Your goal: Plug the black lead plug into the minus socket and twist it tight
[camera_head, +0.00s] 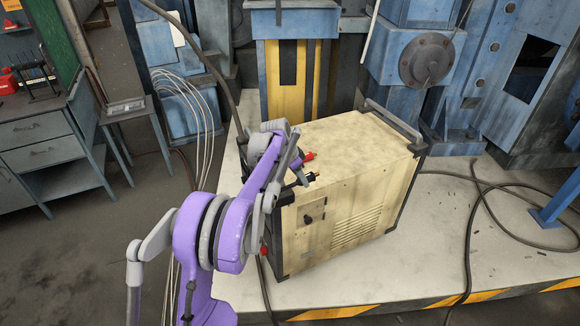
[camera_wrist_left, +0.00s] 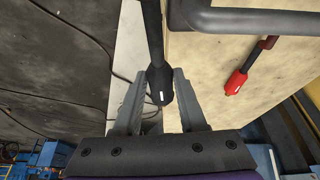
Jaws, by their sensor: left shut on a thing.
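My left gripper (camera_head: 303,177) is at the upper front edge of the beige machine (camera_head: 362,150), seen in the head view. In the left wrist view my left gripper (camera_wrist_left: 158,95) is shut on the black lead plug (camera_wrist_left: 160,85), whose dark cable leads away to the top of the picture. A small gold-coloured tip shows beside the fingers in the head view. The plug is apart from any socket that I can see. I cannot pick out the minus socket; my arm covers part of the machine's front. My right gripper is not in view.
A red plug (camera_wrist_left: 236,83) lies against the beige surface in the left wrist view. A dark knob (camera_head: 313,218) and vent slots are on the machine's front. Cables (camera_head: 470,225) lie on the pale platform (camera_head: 440,262). A grey workbench (camera_head: 45,140) stands at the left.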

